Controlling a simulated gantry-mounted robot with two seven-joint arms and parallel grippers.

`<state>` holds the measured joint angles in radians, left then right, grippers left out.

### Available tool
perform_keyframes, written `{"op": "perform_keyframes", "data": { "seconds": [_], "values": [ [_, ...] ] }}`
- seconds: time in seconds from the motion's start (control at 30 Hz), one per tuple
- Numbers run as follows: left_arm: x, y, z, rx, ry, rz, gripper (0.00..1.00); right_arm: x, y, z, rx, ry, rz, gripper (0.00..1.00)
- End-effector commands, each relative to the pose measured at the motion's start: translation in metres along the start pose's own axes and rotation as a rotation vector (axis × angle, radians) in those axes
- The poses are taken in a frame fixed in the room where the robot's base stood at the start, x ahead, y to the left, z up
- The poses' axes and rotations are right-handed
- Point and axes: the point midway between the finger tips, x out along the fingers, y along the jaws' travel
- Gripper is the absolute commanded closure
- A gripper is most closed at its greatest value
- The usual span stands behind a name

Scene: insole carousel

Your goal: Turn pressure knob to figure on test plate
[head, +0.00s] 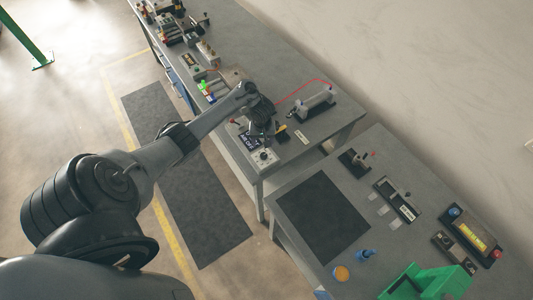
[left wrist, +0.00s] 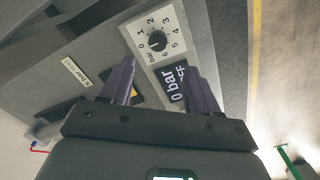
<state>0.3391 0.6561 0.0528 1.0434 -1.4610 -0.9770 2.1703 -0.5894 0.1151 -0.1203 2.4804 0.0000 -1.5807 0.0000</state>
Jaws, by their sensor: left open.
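The pressure knob (left wrist: 157,40) is a round black knob on a white dial plate (head: 264,158) marked 0 to 6 bar. Its pointer is too small to read surely, but seems to face the 0 side. A dark display (left wrist: 176,84) beside it reads 0 bar and OFF. The small pale test plate (left wrist: 76,71) lies on the bench; its print seems to read 5 bar, and it shows in the head view (head: 301,137). My left gripper (left wrist: 161,64) is open and empty, its fingertips pointing toward the knob but apart from it. My right gripper is not in view.
A grey cylinder on a black base (head: 315,104) with a red hose stands behind the gripper. A yellow-and-black item (head: 282,132) lies near the plate. A second bench (head: 400,250) with a dark mat and several devices stands at right, past a gap.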

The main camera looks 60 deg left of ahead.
Motion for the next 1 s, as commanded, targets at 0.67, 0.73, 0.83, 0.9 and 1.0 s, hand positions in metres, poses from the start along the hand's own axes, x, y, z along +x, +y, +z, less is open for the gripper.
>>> {"op": "perform_keyframes", "data": {
  "seconds": [0.67,0.73,0.83,0.9,1.0],
  "values": [
    [0.091,0.001,0.0,0.0,-0.001,0.002,0.39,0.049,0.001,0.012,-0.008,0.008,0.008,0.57],
    [0.097,0.001,0.001,0.0,-0.001,0.001,0.39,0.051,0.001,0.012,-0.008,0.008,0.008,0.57],
    [0.102,0.001,0.0,0.001,0.001,0.002,0.39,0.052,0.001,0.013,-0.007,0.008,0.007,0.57],
    [0.104,0.001,0.0,0.001,0.001,0.002,0.39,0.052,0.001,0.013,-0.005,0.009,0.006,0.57],
    [0.104,0.001,0.0,0.001,0.001,0.002,0.39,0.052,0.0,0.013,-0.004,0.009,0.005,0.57]
  ]
}}
